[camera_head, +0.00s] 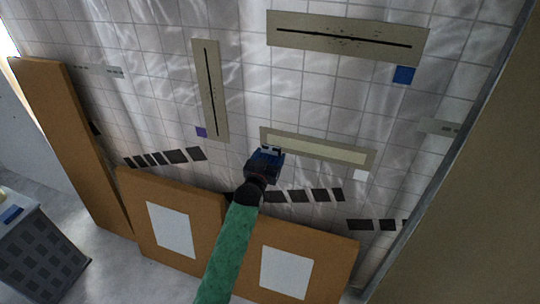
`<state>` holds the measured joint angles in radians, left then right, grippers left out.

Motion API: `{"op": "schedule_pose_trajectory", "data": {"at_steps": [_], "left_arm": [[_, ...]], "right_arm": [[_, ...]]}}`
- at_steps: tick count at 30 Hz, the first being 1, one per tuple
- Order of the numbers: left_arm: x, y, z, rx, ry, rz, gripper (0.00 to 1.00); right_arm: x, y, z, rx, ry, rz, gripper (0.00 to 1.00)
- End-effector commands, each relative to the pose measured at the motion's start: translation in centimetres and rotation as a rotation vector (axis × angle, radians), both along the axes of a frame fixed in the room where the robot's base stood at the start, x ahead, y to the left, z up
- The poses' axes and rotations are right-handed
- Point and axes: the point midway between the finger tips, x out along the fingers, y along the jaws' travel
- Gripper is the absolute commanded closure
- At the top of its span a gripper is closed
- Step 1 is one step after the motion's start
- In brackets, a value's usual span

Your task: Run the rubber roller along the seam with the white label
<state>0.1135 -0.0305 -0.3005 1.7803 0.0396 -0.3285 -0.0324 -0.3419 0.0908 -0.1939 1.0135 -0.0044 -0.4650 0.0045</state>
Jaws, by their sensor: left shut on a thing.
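The seam with the white label is on a beige plate (366,160) low on the tiled wall. A wide pale strip (325,150) runs along it, sloping slightly down to the right. The white label (361,176) sits under its right end. My left gripper (268,151), at the end of a green arm, is in front of the left end of this plate. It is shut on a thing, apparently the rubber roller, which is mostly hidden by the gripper. I cannot tell whether it touches the wall. My right gripper is not in view.
Another plate with a dark slit (345,36) has a blue label (404,75). A vertical plate (222,115) has a purple label (201,132). Brown boards (340,262) lean at the wall's foot. A grey crate (45,245) stands lower left. A large panel edge closes the right side.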

Motion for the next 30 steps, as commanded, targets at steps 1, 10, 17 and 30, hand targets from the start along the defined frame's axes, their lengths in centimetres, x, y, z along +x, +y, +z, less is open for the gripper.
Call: {"op": "schedule_pose_trajectory", "data": {"at_steps": [1, 10, 17, 30], "left_arm": [[0.0, 0.0, 0.1, 0.000, -0.001, 0.000, 0.64], [-1.0, 0.3, 0.2, 0.000, 0.000, 0.000, 0.64], [-2.6, 0.8, 0.2, -0.001, 0.000, 0.000, 0.64], [-2.8, 0.9, 0.1, 0.000, -0.001, 0.000, 0.64]], "right_arm": [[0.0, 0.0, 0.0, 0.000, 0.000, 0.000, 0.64], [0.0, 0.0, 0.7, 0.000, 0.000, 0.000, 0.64], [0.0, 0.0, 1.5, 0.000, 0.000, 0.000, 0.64], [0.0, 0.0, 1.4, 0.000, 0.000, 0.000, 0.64]]}}
